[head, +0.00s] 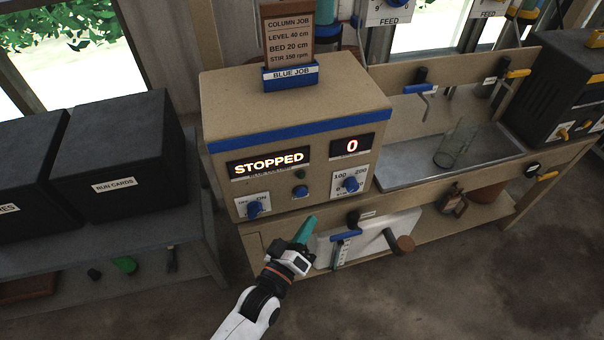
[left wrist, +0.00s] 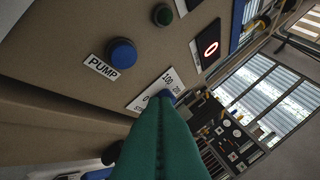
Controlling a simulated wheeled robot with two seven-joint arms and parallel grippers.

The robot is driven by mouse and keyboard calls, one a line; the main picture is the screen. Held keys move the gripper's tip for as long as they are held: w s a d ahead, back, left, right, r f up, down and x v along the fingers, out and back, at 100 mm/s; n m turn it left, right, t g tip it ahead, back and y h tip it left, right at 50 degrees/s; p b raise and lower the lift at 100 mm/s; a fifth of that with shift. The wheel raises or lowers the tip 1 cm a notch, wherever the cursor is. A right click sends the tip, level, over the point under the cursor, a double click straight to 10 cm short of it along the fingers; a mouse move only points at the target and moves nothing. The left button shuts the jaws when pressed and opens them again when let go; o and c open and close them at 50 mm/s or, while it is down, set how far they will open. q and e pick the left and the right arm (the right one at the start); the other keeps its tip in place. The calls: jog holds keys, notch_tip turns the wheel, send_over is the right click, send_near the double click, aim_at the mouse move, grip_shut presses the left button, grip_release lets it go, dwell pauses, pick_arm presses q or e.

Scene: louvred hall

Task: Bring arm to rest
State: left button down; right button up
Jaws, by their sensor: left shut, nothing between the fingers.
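My left gripper (head: 307,229) is shut and empty, its teal fingers pointing up in front of the lower edge of the control box. The closed fingers also fill the lower middle of the left wrist view (left wrist: 158,140). The tan control box (head: 290,110) has a blue stripe, a display (head: 268,162) reading STOPPED and a smaller display (head: 351,146) reading 0. Blue knobs sit at its lower left (head: 253,209) and lower right (head: 351,184), with a small green button (head: 300,175) between them. In the left wrist view a blue knob (left wrist: 122,52) is labelled PUMP. My right gripper is not in view.
A card holder (head: 290,77) marked BLUE JOB stands on the box. Black boxes (head: 122,150) are at left. Open floor lies in front.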

pick_arm(q)
jog(key=s+a+f+m+g+y, duration=0.1)
jog(key=s+a+f+g+y, duration=0.2)
jog(key=f, duration=0.7)
jog(key=s+a+f+m+g+y, duration=0.15)
jog(key=s+a+f, duration=0.25)
jog(key=f, duration=0.5)
jog(key=s+a+f+m+g+y, duration=0.1)
jog(key=s+a+f+g, duration=0.25)
jog(key=f, duration=0.65)
jog(key=s+a+f+m+g+y, duration=0.1)
jog(key=s+a+f, duration=0.3)
jog(key=s, duration=0.4)
jog(key=s+a+f+m+g+y+p, duration=0.1)
jog(key=s+a+f+g, duration=0.3)
jog(key=s, duration=0.5)
jog(key=s+a+f+m+g+y, duration=0.1)
jog(key=s+a+f, duration=0.3)
jog(key=s, duration=0.5)
jog(key=shift+a+f+g, duration=0.35)
jog(key=shift+f+g, duration=0.45)
jog(key=shift+f, duration=0.15)
